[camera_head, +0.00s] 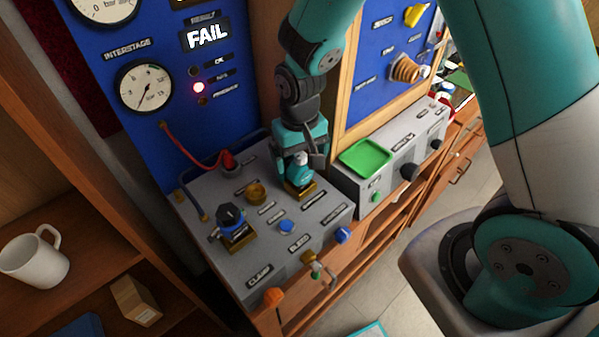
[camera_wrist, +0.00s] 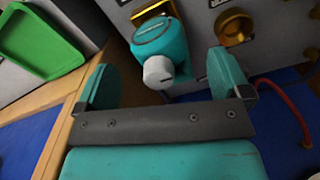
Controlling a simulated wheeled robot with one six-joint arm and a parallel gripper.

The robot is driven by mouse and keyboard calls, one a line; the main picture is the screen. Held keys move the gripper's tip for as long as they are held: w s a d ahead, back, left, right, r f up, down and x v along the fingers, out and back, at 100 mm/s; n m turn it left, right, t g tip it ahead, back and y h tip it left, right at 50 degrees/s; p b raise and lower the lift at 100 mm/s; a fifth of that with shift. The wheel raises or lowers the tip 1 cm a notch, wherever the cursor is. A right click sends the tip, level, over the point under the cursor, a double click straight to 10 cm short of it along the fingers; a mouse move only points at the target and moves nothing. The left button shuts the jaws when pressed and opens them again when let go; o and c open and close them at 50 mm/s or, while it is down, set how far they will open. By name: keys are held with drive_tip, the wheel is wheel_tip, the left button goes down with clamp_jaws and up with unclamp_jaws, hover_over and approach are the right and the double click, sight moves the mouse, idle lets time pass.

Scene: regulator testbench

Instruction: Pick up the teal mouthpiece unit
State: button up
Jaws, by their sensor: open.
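The teal mouthpiece unit (camera_head: 299,173) sits on a brass-coloured mount on the grey test bench in the head view. In the wrist view the unit (camera_wrist: 160,42) is a teal rounded body with a grey-white knob. My gripper (camera_head: 303,150) is right above and behind it, partly hiding it. In the wrist view my gripper (camera_wrist: 168,85) has its two teal fingers wide apart, with the unit showing between and beyond them. The fingers do not appear to touch the unit.
An empty brass socket (camera_head: 257,194) and a dark blue unit (camera_head: 231,217) on another mount stand left on the bench. A red hose (camera_head: 190,148) runs behind. A green tray (camera_head: 364,158) lies close on the right. The blue gauge panel (camera_head: 160,50) rises behind, showing FAIL.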

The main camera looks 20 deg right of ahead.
drive_tip(key=shift+f+p, duration=0.3)
drive_tip(key=shift+f, duration=1.2)
drive_tip(key=c, duration=1)
drive_tip(key=shift+r, duration=0.15)
